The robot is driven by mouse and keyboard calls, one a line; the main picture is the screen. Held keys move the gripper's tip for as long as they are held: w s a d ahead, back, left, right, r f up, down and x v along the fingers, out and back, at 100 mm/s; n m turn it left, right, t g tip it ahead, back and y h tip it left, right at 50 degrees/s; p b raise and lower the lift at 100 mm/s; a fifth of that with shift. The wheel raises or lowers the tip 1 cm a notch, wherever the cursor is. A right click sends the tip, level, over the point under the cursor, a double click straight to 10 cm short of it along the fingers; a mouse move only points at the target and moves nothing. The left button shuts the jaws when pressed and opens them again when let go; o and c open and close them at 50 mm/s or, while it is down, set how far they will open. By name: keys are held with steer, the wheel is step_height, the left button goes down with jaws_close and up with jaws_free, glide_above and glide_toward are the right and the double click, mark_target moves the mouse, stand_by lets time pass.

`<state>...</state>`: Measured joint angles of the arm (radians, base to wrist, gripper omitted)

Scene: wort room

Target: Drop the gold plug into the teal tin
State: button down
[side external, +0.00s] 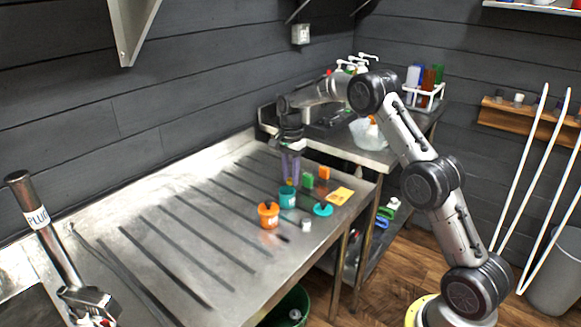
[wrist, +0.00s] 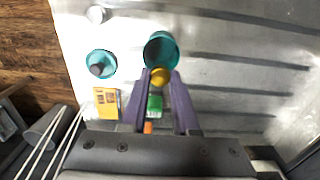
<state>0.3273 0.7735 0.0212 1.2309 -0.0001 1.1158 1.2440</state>
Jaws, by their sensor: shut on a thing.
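The teal tin (side external: 287,197) stands open on the metal drainboard; its open mouth also shows in the wrist view (wrist: 161,48). My gripper (side external: 290,180) points down close above the tin. In the wrist view, its purple fingers (wrist: 159,78) are shut on the gold plug (wrist: 160,77). The plug overlaps the near rim of the tin in that view; I cannot tell its exact height above the rim. In the side view the plug is too small or hidden between the fingers to make out.
An orange tin (side external: 268,216) stands in front of the teal tin. A teal lid with a dark knob (side external: 322,209), a small white cylinder (side external: 305,225), a yellow card-like piece (side external: 340,195), a green block (side external: 308,181) and an orange block (side external: 324,173) lie nearby.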

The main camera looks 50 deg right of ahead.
steer(key=shift+f, duration=0.6)
steer(key=c, duration=0.6)
jaws_free()
steer(key=shift+r, duration=0.15)
step_height(320, 180, up, 14)
steer(key=shift+f, duration=0.2)
